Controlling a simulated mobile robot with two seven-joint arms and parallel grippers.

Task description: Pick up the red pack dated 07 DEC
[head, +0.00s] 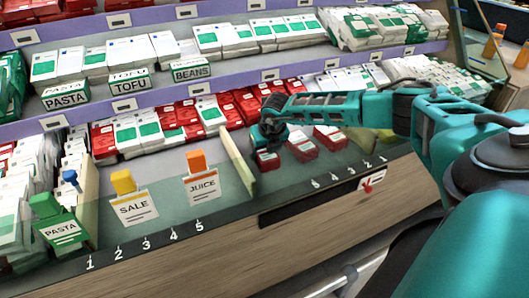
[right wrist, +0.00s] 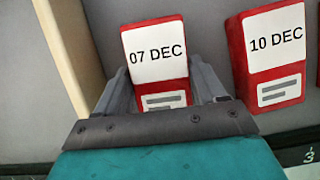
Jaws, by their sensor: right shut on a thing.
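The red pack with a white label reading 07 DEC (right wrist: 155,52) is between the two fingers of my right gripper (right wrist: 163,85) in the right wrist view. The gripper is shut on it, with a finger at each side. In the head view my right gripper (head: 268,138) reaches down over this pack (head: 268,160), the leftmost of three red packs at the front of the shelf. I cannot tell whether the pack touches the shelf. My left gripper is not in view.
A red pack dated 10 DEC (right wrist: 275,50) stands right of the held pack, with a gap. Another red pack (head: 331,137) is farther right. A light wooden divider (head: 237,163) is close on the left. Rows of packs fill the shelves behind.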

